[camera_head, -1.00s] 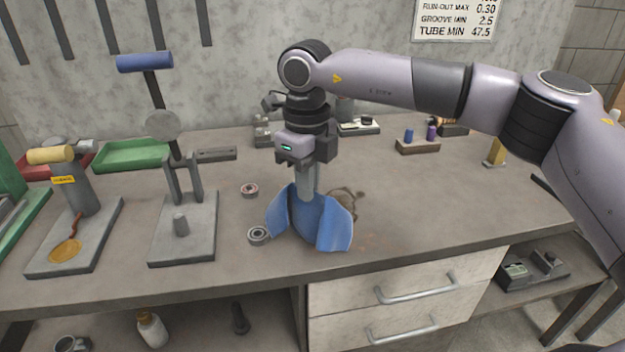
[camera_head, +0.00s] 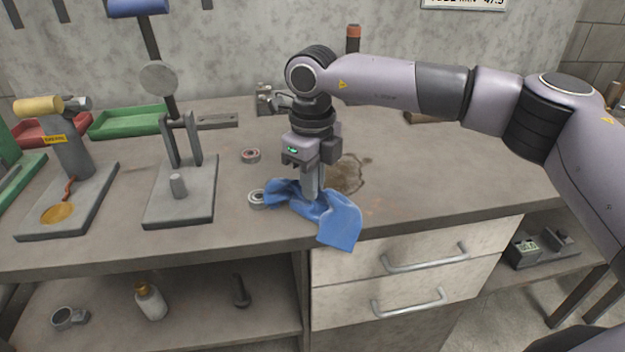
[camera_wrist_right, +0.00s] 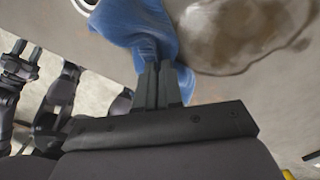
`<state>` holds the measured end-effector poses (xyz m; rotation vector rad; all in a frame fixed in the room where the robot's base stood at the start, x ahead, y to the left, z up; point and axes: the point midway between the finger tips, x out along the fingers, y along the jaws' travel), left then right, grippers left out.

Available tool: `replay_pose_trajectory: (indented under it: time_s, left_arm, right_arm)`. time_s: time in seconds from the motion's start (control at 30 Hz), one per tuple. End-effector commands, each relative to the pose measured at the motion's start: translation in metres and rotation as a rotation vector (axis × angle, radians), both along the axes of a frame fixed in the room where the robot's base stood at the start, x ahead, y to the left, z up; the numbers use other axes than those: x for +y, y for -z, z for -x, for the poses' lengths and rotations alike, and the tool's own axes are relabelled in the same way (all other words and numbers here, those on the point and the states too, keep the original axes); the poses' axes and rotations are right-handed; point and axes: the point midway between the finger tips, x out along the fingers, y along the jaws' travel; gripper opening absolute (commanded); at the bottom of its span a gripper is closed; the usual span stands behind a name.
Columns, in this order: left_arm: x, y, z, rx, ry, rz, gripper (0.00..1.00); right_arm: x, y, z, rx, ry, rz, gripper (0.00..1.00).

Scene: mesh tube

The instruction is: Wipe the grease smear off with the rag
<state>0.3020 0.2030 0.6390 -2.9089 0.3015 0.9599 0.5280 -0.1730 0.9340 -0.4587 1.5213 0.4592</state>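The blue rag (camera_head: 336,217) lies crumpled on the bench near its front edge, one corner hanging over the edge. My right gripper (camera_head: 312,190) points down, shut on the rag. In the right wrist view the narrow fingers (camera_wrist_right: 160,88) are together, with the blue rag (camera_wrist_right: 140,30) bunched at their tips. The grease smear (camera_head: 350,174) is a brown patch on the bench just behind and right of the gripper. It also shows large in the right wrist view (camera_wrist_right: 245,32), beside the rag.
One bearing (camera_head: 257,198) touches or nearly touches the rag's left side; another bearing (camera_head: 251,155) lies behind it. A grey press stand (camera_head: 180,205) and a hammer stand (camera_head: 65,200) are at left. The bench right of the smear (camera_head: 450,165) is clear.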

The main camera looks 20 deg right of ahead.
Motion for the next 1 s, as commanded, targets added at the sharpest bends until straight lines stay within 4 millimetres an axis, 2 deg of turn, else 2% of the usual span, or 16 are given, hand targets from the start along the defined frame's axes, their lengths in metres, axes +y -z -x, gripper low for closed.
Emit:
replay_pose_trajectory:
  time_s: [0.03,0.2,0.23,0.57,1.0]
  left_arm:
    - [0.0,0.0,0.0,0.0,0.0,0.0,0.43]
    - [0.0,0.0,0.0,-0.001,0.0,0.0,0.43]
    - [0.0,0.0,0.0,-0.001,0.0,0.0,0.43]
    - [0.0,0.0,0.0,-0.001,0.003,-0.002,0.43]
    - [0.0,0.014,0.0,0.0,0.001,-0.001,0.43]
  right_arm:
    - [0.0,0.0,0.0,0.0,0.0,0.0,0.22]
    - [0.0,0.0,0.0,0.0,0.0,0.0,0.78]
    - [0.0,0.0,0.0,0.0,0.0,0.0,0.85]
    - [0.0,0.001,0.0,0.0,0.0,0.0,0.85]
    - [0.0,0.021,0.0,0.0,0.0,0.0,0.85]
